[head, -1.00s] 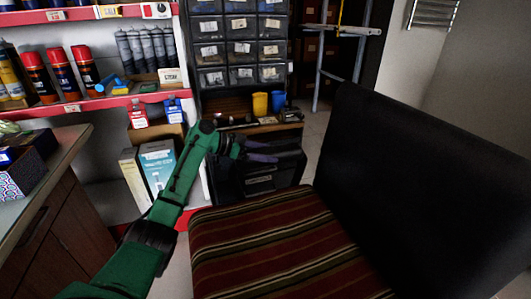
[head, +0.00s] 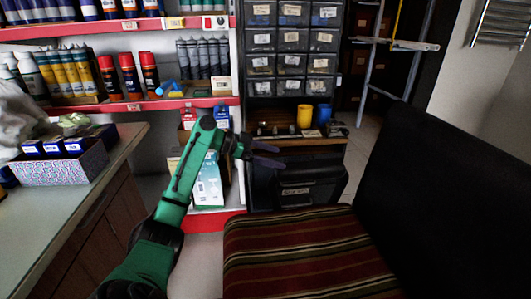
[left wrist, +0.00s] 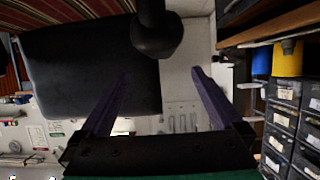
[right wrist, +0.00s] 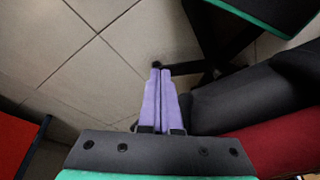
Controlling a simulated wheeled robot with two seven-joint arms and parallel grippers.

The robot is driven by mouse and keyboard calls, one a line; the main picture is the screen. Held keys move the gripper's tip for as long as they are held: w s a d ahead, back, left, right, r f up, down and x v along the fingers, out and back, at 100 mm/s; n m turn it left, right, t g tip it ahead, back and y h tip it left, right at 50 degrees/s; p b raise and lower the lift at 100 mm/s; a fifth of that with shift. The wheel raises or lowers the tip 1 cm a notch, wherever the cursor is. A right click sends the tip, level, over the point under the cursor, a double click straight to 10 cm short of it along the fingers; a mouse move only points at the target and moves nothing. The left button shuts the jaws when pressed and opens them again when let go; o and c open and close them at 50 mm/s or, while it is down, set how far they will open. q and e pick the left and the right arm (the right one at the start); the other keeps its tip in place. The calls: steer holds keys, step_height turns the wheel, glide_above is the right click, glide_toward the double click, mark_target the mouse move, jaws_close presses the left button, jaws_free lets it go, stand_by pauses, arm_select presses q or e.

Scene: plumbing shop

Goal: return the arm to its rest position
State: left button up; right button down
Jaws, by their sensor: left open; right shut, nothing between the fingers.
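My left arm is green and reaches in from the lower left of the head view. Its gripper (head: 268,155) has purple fingers and is open and empty, in front of the dark case under the drawer cabinet. In the left wrist view the two fingers of the left gripper (left wrist: 160,95) stand wide apart with nothing between them. My right gripper (right wrist: 158,85) shows only in the right wrist view. Its purple fingers are together with nothing between them, above the tiled floor.
A striped chair seat (head: 300,250) with a black backrest (head: 450,190) fills the right front. A counter (head: 70,215) with a patterned box (head: 60,168) stands at left. Red-edged shelves (head: 190,103) and a drawer cabinet (head: 292,62) stand behind. A yellow cup (head: 304,116) stands beside a blue one (head: 323,114).

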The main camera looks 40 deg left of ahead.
arm_select(q)
steer(key=shift+v, duration=1.35)
